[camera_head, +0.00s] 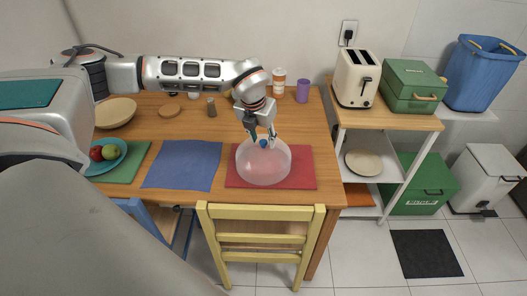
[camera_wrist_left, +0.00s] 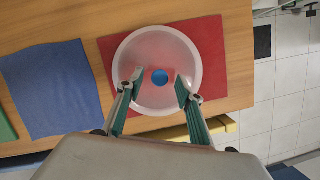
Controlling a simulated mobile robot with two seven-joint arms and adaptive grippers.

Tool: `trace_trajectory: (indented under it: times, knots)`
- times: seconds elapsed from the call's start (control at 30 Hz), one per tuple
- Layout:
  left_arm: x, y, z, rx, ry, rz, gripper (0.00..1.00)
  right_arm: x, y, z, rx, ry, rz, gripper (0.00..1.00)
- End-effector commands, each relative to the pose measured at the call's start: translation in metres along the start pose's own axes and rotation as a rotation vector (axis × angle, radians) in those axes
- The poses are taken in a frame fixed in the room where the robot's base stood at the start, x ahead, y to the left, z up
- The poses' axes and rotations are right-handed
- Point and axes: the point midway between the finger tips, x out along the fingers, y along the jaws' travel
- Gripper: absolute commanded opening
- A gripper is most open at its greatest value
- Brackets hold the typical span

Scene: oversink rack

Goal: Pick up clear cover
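The clear cover (camera_head: 264,168) is a translucent, round dome with a blue knob (camera_head: 263,143) on top. It sits on the red placemat (camera_head: 303,173) at the right part of the wooden table. In the left wrist view the cover (camera_wrist_left: 155,50) shows from above, with the blue knob (camera_wrist_left: 160,77) at its middle. My left gripper (camera_head: 262,138) points down over the cover, its fingers apart on either side of the knob. In the left wrist view the fingers (camera_wrist_left: 158,82) show clear gaps to the knob. My right gripper is not in view.
A blue placemat (camera_head: 183,166) lies left of the cover. A fruit plate (camera_head: 95,168) and wooden bowl (camera_head: 116,112) are farther left. An orange-white container (camera_head: 279,81) and purple cup (camera_head: 303,91) stand behind. A yellow chair (camera_head: 262,213) stands at the front edge; a toaster (camera_head: 357,79) is on the right shelf.

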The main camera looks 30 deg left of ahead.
Motion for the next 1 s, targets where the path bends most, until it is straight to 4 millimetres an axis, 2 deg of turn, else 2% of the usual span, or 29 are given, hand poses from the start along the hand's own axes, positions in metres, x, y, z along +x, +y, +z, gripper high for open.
trace_trajectory:
  times: [0.1, 0.33, 0.37, 0.5, 1.0]
  knots:
    - [0.0099, 0.0003, -0.0007, -0.001, 0.001, 0.000, 0.36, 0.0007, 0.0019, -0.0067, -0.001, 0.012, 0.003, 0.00]
    - [0.0114, 0.0003, -0.0005, -0.001, 0.001, 0.000, 0.36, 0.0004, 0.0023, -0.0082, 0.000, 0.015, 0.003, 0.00]
    - [0.0113, 0.0003, -0.0005, -0.001, 0.001, 0.000, 0.34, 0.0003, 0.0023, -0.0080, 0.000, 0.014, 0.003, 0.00]
    - [0.0111, 0.0003, -0.0003, -0.001, 0.000, 0.000, 0.00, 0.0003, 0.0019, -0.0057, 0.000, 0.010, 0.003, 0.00]
    - [0.0058, 0.0001, 0.0021, 0.000, -0.002, -0.001, 0.00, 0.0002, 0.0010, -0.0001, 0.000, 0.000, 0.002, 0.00]
